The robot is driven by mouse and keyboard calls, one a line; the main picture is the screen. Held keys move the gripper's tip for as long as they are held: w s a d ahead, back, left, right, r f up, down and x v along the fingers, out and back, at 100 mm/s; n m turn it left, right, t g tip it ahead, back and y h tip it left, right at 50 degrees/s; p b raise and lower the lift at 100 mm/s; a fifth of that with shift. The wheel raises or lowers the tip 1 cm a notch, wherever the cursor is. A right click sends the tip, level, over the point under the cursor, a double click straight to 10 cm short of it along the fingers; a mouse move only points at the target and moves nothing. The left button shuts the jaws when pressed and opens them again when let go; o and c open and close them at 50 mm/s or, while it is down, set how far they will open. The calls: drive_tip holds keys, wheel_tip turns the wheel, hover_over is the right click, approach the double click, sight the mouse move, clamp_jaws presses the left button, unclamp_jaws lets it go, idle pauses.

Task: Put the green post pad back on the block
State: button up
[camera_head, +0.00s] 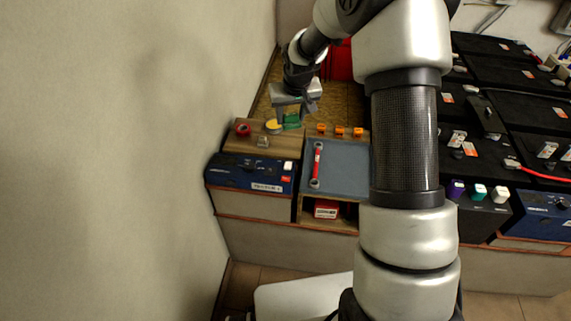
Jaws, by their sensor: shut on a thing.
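The green post pad (292,121) shows at the lower end of my gripper (293,112), which is shut on it. My gripper points down over the back right part of a wooden block (282,144). A red round pad (242,130) and a yellow round pad (274,126) are at the block's back edge, left of the green pad. A small pale, clear-looking piece (263,141) stands on the block in front of them. The gap between the green pad and the block is too small to judge.
A blue-fronted battery unit (248,175) is below the block. To the right, a grey tray (345,165) holds a red-handled tool (317,163), with several orange pieces (340,131) behind. Black batteries (490,100) fill the right side. A wall (150,150) bounds the left.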

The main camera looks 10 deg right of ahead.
drive_tip(key=b, duration=0.5)
hover_over(287, 144)
drive_tip(key=s, duration=0.2)
wheel_tip(287, 144, down, 7)
drive_tip(key=f, duration=0.3)
drive_tip(key=f+b, duration=0.1)
drive_tip(key=f, duration=0.2)
drive_tip(key=f+b, duration=0.1)
drive_tip(key=f, duration=0.3)
drive_tip(key=shift+w+f, duration=0.1)
drive_tip(key=shift+w, duration=0.15)
drive_tip(key=shift+f, duration=0.1)
drive_tip(key=shift+f+b, duration=0.2)
drive_tip(key=shift+b, duration=0.2)
drive_tip(key=o, duration=0.9)
drive_tip(key=shift+r, duration=0.1)
drive_tip(key=shift+r, duration=0.1)
